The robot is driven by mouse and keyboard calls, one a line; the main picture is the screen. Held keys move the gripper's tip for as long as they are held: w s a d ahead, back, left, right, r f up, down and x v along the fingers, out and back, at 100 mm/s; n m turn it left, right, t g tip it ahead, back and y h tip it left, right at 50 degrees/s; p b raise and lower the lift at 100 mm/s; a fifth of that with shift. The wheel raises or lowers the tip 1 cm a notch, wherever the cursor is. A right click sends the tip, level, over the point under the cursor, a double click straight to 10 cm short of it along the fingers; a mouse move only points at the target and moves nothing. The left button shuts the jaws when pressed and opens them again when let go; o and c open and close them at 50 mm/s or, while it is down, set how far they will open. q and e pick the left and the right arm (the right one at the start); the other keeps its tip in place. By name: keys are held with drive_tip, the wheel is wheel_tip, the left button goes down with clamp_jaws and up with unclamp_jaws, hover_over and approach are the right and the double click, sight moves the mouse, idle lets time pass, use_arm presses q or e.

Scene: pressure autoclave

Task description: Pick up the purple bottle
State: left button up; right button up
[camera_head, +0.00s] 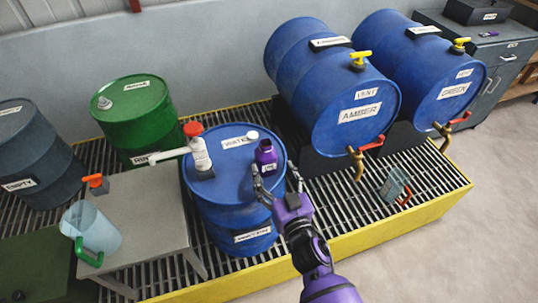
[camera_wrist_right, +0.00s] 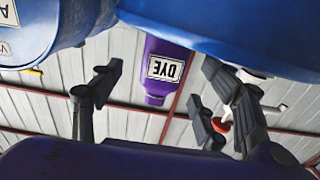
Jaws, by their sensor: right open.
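The purple bottle (camera_head: 266,155) stands upright on the right side of the blue drum labelled WATER (camera_head: 225,178). It also shows in the right wrist view (camera_wrist_right: 165,70), upside down, with a white DYE label. My right gripper (camera_head: 275,174) is open and empty at the near side of the bottle. In the right wrist view its fingers (camera_wrist_right: 160,85) are spread to either side of the bottle, with no clear contact. My left gripper is not in view.
A white dispenser with a red cap (camera_head: 200,155) and long spout stands left of the bottle. A small white cap (camera_head: 252,135) lies behind the bottle. The blue AMBER drum (camera_head: 330,95) is to the right. A grey table (camera_head: 150,215) holds a clear jug (camera_head: 92,232).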

sight(266, 158)
drive_tip(key=x, duration=0.6)
drive_tip(key=shift+a, duration=0.2)
drive_tip(key=shift+s, duration=0.1)
drive_tip(key=shift+c, duration=0.5)
drive_tip(key=c, duration=1.4)
